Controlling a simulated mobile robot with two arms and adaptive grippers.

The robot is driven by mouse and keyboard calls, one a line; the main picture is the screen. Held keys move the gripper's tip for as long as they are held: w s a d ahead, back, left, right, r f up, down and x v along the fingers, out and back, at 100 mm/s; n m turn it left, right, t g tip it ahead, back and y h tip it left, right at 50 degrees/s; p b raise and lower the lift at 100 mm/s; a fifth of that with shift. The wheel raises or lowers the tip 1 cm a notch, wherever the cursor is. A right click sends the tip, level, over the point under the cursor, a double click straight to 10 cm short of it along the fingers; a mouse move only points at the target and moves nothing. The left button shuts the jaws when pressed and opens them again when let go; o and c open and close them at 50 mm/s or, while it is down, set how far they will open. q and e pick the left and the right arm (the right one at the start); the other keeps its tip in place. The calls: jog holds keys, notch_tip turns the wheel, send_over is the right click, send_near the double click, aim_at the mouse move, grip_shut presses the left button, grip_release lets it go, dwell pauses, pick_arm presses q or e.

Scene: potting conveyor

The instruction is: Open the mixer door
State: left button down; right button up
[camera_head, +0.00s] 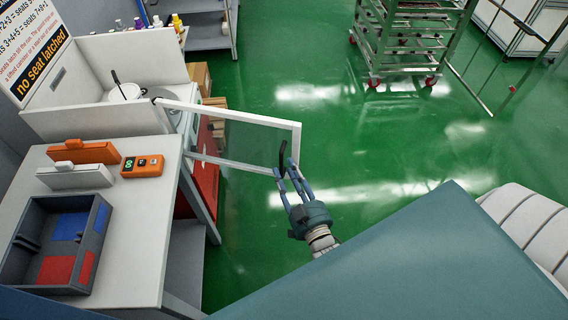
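The mixer door (236,106) is a clear panel in a white frame. It stands swung out from the white mixer housing (92,119), over the green floor. A dark curved handle (283,152) is near the door's free edge. My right gripper (285,169) is at the lower part of this handle, with its fingertips on either side or very close. I cannot tell whether the fingers are closed on the handle. A white pot (124,92) with a dark stick shows inside the housing. My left gripper is not in view.
A white table (141,228) at left holds a dark divided tray (98,246), an orange control box (142,166) and orange and white blocks. A wheeled metal rack (402,68) stands at the back.

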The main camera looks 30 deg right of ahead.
jog(key=s, duration=0.8)
jog(key=shift+s+a, duration=0.15)
jog(key=shift+a, duration=0.3)
jog(key=s+a+f+n+g+y, duration=0.1)
jog(key=s+a+f+g, duration=0.15)
jog(key=f, duration=0.65)
jog(key=s+a+f+g+y, duration=0.1)
jog(key=s+a+f+g, duration=0.15)
jog(key=f, duration=0.65)
jog(key=s+a+f+n+g+y, duration=0.1)
jog(key=s+f+g, duration=0.2)
jog(key=f, duration=0.6)
jog(key=s+d+f+n+g, duration=0.1)
jog(key=s+f+g, duration=0.3)
jog(key=s+f, duration=0.4)
jog(key=s+d+f+g, duration=0.4)
jog(key=s+f, duration=0.4)
jog(key=s, duration=0.8)
jog(key=shift+d+f+n+g+h, duration=0.15)
jog(key=shift+n+g+h, duration=0.25)
